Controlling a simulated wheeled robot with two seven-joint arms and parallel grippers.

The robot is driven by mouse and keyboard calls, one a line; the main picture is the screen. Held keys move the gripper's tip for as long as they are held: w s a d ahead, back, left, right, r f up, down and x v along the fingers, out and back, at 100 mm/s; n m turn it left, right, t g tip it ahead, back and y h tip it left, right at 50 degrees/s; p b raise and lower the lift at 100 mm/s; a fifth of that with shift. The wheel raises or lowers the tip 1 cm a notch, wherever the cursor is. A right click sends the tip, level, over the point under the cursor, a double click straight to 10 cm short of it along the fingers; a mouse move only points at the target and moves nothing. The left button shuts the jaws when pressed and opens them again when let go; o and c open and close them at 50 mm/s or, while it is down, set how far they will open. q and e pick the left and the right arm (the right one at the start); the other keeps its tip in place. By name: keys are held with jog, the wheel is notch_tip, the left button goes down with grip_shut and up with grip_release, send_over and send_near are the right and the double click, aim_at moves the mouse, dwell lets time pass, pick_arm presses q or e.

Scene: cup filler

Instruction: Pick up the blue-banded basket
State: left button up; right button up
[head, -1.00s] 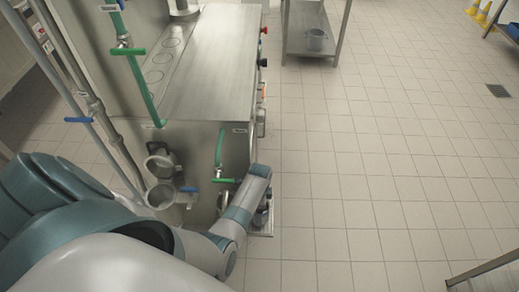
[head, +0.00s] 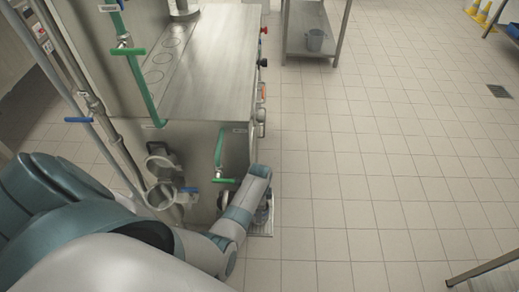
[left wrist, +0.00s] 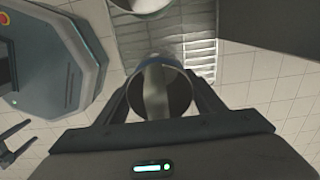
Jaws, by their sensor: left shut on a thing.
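My left gripper (left wrist: 163,112) is shut on a round, open-topped metal vessel, which I take for the basket (left wrist: 178,92). In the left wrist view I look down into the basket between the two fingers, and a pale strip shows inside. A dark two-pronged gripper, seemingly my right gripper (left wrist: 22,143), is apart and empty at the left edge of the wrist view.
A steel machine (head: 212,75) with green pipes and valve handles stands directly beside my left arm. Two round metal holders (head: 161,194) are on its front. A grated tray (left wrist: 200,50) lies near the held basket. A rack (head: 312,42) stands behind.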

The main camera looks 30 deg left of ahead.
pick_arm(q)
jog(key=shift+r, duration=0.15)
jog(key=shift+r, duration=4.85)
